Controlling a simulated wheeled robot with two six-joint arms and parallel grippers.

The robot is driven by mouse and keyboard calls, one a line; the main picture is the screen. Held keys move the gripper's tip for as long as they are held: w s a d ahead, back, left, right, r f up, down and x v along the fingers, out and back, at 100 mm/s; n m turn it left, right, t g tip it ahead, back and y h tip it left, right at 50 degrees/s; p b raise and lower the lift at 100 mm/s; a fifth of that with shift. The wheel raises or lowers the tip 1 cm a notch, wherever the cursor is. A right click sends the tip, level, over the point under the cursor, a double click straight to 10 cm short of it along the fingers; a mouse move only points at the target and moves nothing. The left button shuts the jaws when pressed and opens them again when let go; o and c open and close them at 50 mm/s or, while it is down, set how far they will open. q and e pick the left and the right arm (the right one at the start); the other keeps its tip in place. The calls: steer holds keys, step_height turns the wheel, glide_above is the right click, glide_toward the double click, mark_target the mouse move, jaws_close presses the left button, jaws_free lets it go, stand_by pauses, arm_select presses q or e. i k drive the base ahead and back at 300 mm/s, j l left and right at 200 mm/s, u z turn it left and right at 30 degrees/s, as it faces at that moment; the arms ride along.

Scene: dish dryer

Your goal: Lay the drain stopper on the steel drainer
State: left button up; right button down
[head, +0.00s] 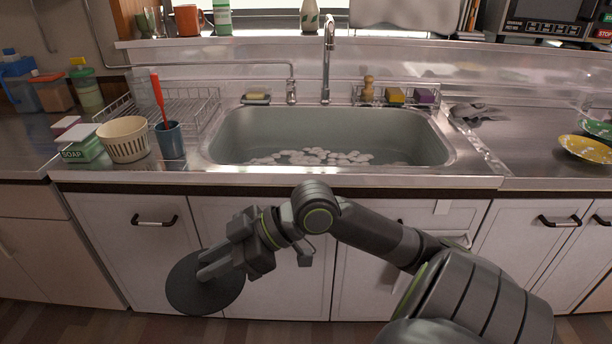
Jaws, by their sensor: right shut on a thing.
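The drain stopper, a flat dark round disc (228,293), is in my right gripper (203,272) at the lower left, in front of the white cabinet doors and below the counter edge. The gripper's fingers are shut on it and cover part of its face. The steel drainer (207,100), a wire rack, stands on the counter left of the sink, up and behind the gripper and well apart from the disc. The front of the rack is partly hidden by a basket and a cup. My left gripper is out of view.
A cream basket (124,140), a blue cup (170,141) with a red-handled brush and a soap box (83,146) stand in front of the rack. The sink (330,125) holds water and foam. Plates (585,149) lie at the far right.

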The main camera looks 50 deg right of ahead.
mark_target(523, 152)
steer(key=z, duration=1)
steer(key=i+z, duration=0.1)
steer(key=z, duration=0.35)
steer(key=i+z, duration=0.1)
steer(key=z, duration=0.4)
steer(key=i+z, duration=0.1)
steer(key=z, duration=0.35)
